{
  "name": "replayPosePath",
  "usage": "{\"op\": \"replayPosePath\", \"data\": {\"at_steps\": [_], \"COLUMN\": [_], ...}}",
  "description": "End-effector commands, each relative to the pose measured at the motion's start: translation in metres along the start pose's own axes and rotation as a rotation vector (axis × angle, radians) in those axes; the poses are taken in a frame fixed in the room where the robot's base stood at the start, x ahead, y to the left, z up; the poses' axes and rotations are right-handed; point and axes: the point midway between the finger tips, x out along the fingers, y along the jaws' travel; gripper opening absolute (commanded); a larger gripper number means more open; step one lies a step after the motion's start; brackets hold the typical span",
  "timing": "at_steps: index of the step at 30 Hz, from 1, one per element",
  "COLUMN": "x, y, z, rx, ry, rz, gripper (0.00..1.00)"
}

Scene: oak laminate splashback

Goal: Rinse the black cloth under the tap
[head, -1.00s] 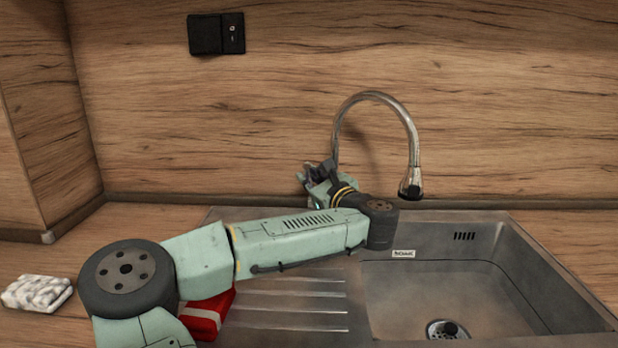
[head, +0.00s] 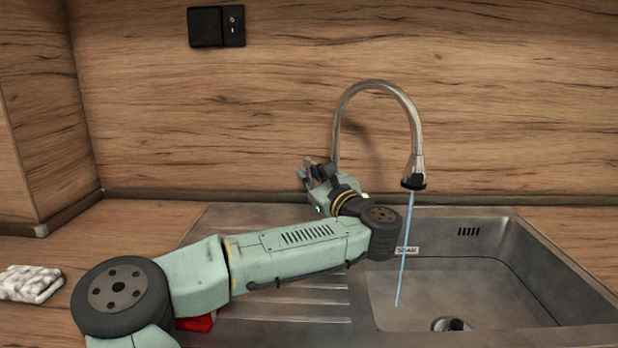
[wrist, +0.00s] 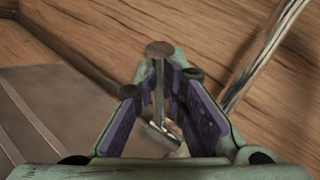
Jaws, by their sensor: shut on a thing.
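The tall chrome tap (head: 376,86) arches over the sink, and a thin blue stream of water (head: 404,255) falls from its spout into the basin. My gripper (head: 312,174) is at the foot of the tap, left of its neck. In the wrist view, my gripper (wrist: 160,84) has its purple-padded fingers either side of a slim metal lever (wrist: 158,82) with a round brownish end, and is shut on it. The lever is hidden in the head view. No black cloth can be made out in either view.
The steel sink basin (head: 470,285) is empty apart from its drain (head: 451,325). A red item (head: 196,323) is mostly hidden behind my arm near the drainer. A grey-white patterned block (head: 30,284) lies on the counter at left. A black socket (head: 216,27) is on the splashback.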

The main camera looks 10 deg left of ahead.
Motion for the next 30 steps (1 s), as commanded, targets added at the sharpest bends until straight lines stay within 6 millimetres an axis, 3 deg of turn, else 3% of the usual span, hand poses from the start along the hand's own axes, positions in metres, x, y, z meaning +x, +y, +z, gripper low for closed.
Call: {"op": "replayPosePath", "data": {"at_steps": [2, 3, 12, 23, 30], "x": [0.0, 0.0, 0.0, -0.004, -0.042], "y": [0.0, 0.0, 0.0, 0.0, -0.001], "z": [0.0, 0.0, 0.0, 0.0, -0.001], "rx": [0.002, 0.002, 0.001, 0.0, -0.001], "ry": [0.0, 0.0, 0.001, 0.002, 0.004], "rz": [0.001, 0.001, 0.001, -0.001, -0.004], "gripper": [0.0, 0.12, 0.32, 0.33, 0.33]}}
